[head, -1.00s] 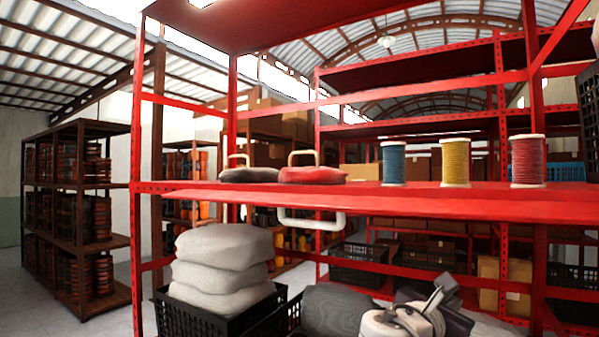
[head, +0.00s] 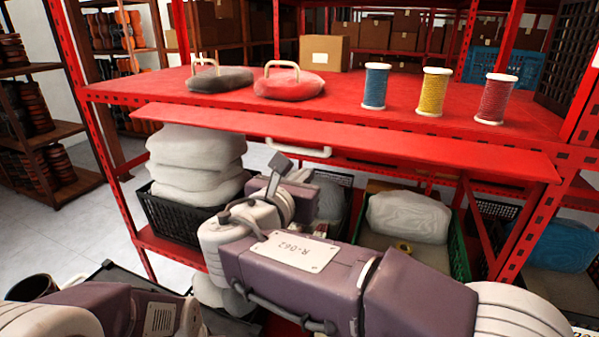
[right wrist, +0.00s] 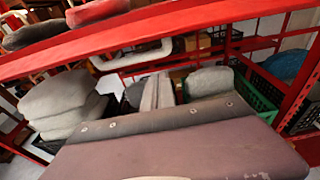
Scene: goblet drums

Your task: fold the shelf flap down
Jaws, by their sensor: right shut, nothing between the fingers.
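The shelf flap (head: 345,141) is a long red panel along the shelf's front edge. It stands out toward me, sloping slightly down, and is not hanging upright. A white U-shaped handle (head: 298,149) hangs under its front edge and also shows in the right wrist view (right wrist: 130,58). My right gripper (head: 305,190) is below the flap, near the handle. In the right wrist view its grey fingers (right wrist: 157,92) are together and empty, below and right of the handle, apart from it. My left forearm shows at the bottom left; its gripper is out of view.
On the shelf top stand a dark kettlebell-like bag (head: 220,79), a red one (head: 289,84) and blue (head: 375,86), yellow (head: 433,92) and red (head: 495,99) spools. Below are stacked white sacks (head: 197,160) in a black crate and a green crate (head: 460,250).

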